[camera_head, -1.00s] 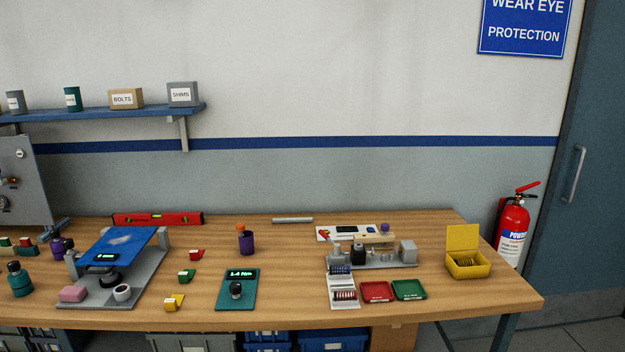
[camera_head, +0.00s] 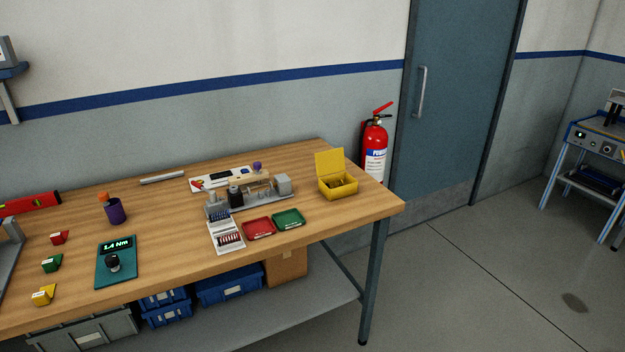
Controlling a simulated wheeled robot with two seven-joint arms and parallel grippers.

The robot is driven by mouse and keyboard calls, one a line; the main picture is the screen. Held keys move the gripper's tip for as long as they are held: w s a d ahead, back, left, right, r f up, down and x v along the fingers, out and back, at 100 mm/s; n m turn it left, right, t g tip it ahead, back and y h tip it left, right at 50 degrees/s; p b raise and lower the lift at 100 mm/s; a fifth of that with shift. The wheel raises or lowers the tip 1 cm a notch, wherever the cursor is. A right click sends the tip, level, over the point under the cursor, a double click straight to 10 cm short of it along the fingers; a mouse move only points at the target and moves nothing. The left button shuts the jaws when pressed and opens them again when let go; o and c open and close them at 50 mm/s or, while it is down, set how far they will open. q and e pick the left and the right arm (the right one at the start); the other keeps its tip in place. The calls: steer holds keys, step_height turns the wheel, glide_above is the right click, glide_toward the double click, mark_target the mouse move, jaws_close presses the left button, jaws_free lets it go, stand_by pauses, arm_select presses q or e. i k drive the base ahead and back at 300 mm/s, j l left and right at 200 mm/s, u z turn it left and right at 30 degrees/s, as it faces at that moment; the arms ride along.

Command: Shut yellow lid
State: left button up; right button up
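A yellow box (camera_head: 341,188) stands near the right end of the wooden workbench. Its yellow lid (camera_head: 329,162) is open and stands up at the back of the box. Small dark items show inside the box, too small to make out. Neither of my grippers shows in the head view.
Left of the box are a grey fixture (camera_head: 250,194), a red tray (camera_head: 259,228) and a green tray (camera_head: 288,219). A red fire extinguisher (camera_head: 374,150) stands behind the bench end. Open floor (camera_head: 470,280) lies to the right of the workbench (camera_head: 300,246).

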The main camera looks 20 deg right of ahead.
mark_target(329, 161)
steer(key=i+l, duration=0.15)
steer(key=l, duration=0.25)
steer(key=i+l+u, duration=0.1)
steer(key=l, duration=0.25)
steer(key=i+l+u, duration=0.1)
steer(key=i+l, duration=0.15)
steer(key=l, duration=0.15)
steer(key=i+l, duration=0.15)
steer(key=l, duration=0.25)
steer(key=i+l+u, duration=0.1)
steer(key=l, duration=0.3)
steer(key=i+l, duration=0.15)
steer(key=l, duration=0.25)
steer(key=i+l+u, duration=0.15)
steer(key=l, duration=0.3)
steer(key=i+l, duration=0.1)
steer(key=l, duration=0.3)
